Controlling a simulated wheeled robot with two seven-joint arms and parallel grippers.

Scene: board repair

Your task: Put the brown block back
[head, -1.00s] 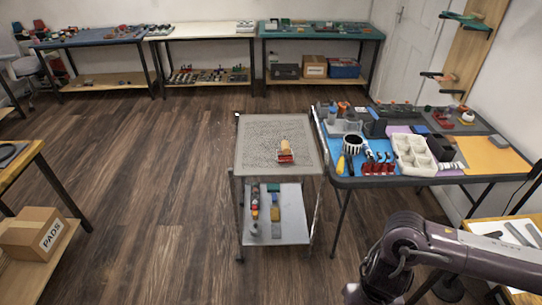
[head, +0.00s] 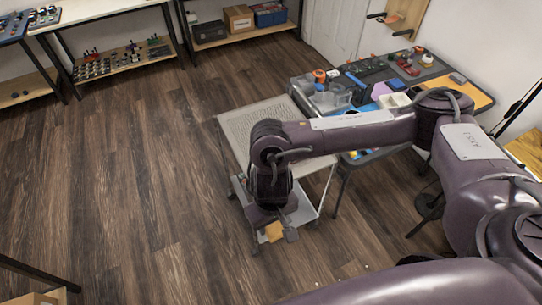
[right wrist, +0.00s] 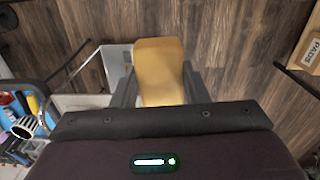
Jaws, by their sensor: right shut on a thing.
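The brown block (head: 273,231) is a tan, flat-faced piece. It sticks out from my right gripper (head: 276,234), low in front of the trolley. In the right wrist view the block (right wrist: 158,70) stands between the two dark fingers of my right gripper (right wrist: 158,88), which are shut on it. Dark wood floor shows behind it. The trolley (head: 238,122) has a perforated grey top and a lower shelf (head: 302,212). My left gripper is not in view.
The workbench (head: 476,92) right of the trolley carries tools, trays and bottles, partly behind my arm. Shelved benches (head: 100,12) stand along the back. A box marked PADS (right wrist: 312,50) shows at the right wrist view's edge. The floor left of the trolley is clear.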

